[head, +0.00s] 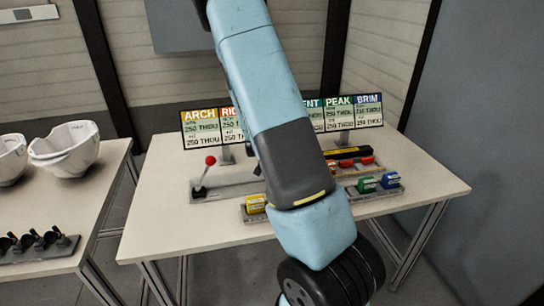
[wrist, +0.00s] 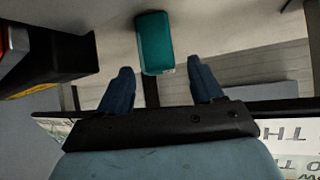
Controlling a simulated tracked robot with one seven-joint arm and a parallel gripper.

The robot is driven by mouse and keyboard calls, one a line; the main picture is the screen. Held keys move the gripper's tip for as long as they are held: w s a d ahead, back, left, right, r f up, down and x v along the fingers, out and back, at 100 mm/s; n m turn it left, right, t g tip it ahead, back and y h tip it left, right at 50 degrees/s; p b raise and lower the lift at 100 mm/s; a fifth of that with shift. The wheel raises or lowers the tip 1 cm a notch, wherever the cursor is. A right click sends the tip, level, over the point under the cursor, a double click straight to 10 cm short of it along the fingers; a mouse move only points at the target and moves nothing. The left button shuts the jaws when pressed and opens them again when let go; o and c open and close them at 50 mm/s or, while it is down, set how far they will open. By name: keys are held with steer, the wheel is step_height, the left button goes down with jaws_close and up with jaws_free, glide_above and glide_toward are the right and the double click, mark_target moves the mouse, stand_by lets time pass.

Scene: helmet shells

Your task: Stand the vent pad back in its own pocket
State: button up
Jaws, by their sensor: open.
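A teal block (wrist: 154,43), which looks like the vent pad, shows in the wrist view just beyond my fingertips. It appears to lie on a pale surface, apart from the fingers. My gripper (wrist: 164,88) is open and empty, with one blue finger on each side of the block's line. In the head view my arm covers the middle of the table, and neither the teal block nor my fingers can be made out. The vent sign (head: 314,104) is partly hidden behind my arm. The vent pocket cannot be made out in either view.
A yellow pad (head: 256,204), a green pad (head: 367,184) and a blue pad (head: 389,180) stand along the table's front. Red pieces (head: 367,160) lie behind them. A red-knobbed lever (head: 208,163) stands at left. In the wrist view a dark box (wrist: 50,62) is close at left.

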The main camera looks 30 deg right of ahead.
steer(key=shift+x, duration=1.35)
steer(key=shift+c, duration=0.5)
steer(key=c, duration=1)
steer(key=shift+c, duration=0.2)
steer(key=shift+s+r, duration=0.1)
